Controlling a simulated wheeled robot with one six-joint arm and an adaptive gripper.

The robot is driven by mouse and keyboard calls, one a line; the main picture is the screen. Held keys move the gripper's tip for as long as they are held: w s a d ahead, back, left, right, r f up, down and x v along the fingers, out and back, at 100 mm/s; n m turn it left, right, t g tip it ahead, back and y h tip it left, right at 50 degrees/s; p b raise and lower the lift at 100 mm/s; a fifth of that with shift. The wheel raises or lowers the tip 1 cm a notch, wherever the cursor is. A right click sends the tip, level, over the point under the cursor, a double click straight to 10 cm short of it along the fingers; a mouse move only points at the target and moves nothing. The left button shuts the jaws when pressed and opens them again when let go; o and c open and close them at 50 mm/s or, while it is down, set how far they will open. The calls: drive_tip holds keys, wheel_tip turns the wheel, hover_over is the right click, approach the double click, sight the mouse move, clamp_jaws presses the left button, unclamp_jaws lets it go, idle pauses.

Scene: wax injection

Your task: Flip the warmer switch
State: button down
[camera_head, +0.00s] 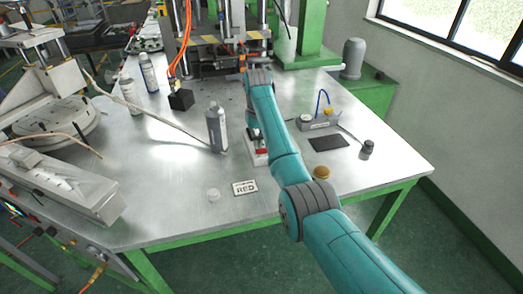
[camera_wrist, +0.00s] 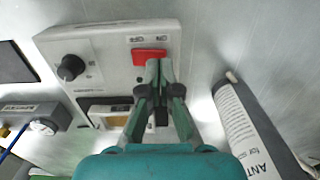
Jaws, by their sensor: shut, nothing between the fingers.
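The warmer is a white box (camera_wrist: 108,62) with a black knob (camera_wrist: 70,67) and a red rocker switch (camera_wrist: 148,56) under small printed labels. In the head view the warmer (camera_head: 253,155) lies on the table, partly hidden by my arm. My gripper (camera_wrist: 159,66) is shut and empty. Its fingertips are right at the lower right part of the red switch. I cannot tell whether they touch it or which way the switch is set. An amber-windowed part (camera_wrist: 108,113) of the warmer shows below the knob, partly behind the fingers.
A grey bottle (camera_head: 217,127) stands close to the warmer and also shows in the wrist view (camera_wrist: 245,125). A gauge unit with a blue tube (camera_head: 320,121), a black pad (camera_head: 329,143) and an amber disc (camera_head: 321,173) are right of my arm.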

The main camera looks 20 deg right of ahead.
sight(258, 151)
drive_tip(key=shift+f, duration=0.95)
idle(0.6)
drive_tip(key=shift+r, duration=3.5)
